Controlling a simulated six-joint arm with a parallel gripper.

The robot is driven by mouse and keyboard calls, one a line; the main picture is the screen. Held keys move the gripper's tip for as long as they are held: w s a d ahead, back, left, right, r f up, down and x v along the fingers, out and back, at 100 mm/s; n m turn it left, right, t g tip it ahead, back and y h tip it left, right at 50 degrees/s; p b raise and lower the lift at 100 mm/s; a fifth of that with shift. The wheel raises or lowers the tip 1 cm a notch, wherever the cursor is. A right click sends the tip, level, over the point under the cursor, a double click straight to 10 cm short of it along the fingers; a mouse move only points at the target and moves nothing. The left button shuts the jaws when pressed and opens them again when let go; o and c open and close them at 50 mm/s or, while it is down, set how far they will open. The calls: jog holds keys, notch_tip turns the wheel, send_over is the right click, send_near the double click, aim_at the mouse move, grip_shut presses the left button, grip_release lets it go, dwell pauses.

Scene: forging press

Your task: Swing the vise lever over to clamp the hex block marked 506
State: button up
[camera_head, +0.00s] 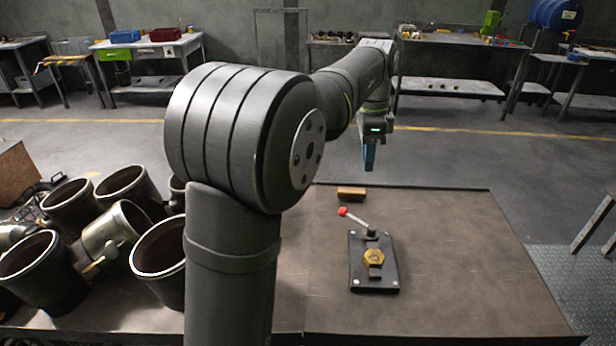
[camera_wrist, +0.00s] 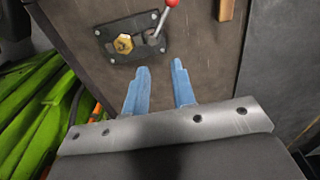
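The vise (camera_head: 373,262) is a dark plate lying on the brown table, and it also shows in the wrist view (camera_wrist: 112,33). The brass hex block (camera_head: 373,257) sits on the plate, and it shows in the wrist view (camera_wrist: 123,43) too; its marking is too small to read. The vise lever (camera_head: 356,220) has a red ball end and points to the upper left in the head view, away from the block. In the wrist view the lever (camera_wrist: 163,17) points up. My gripper (camera_wrist: 160,72) has blue fingers, apart and empty, above the table and clear of the lever.
A small brown block (camera_head: 351,193) lies behind the vise near the table's far edge. Large dark pipe fittings (camera_head: 122,227) crowd the left of the table (camera_head: 450,270). The table's right side is clear.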

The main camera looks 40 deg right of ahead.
jog(key=shift+w+f+n, duration=0.25)
jog(key=shift+f+n, duration=0.05)
jog(key=shift+n, duration=0.1)
jog(key=c, duration=0.3)
jog(key=w+f+n+h, duration=0.1)
jog(key=n, duration=0.1)
jog(key=w+d+f+n+h, duration=0.1)
jog(key=f+n, duration=0.1)
jog(key=n, duration=0.1)
jog(key=w+f+n+t+h, duration=0.1)
jog(key=f+n, duration=0.1)
jog(key=shift+w+d+n, duration=0.15)
jog(key=shift+w+n, duration=0.15)
jog(key=shift+w, duration=0.05)
grip_shut()
jog(key=w+f+n+h, duration=0.1)
jog(key=n, duration=0.1)
jog(key=shift+w+d+f+n, duration=0.1)
jog(key=shift+w+n, duration=0.05)
jog(key=shift+n, duration=0.15)
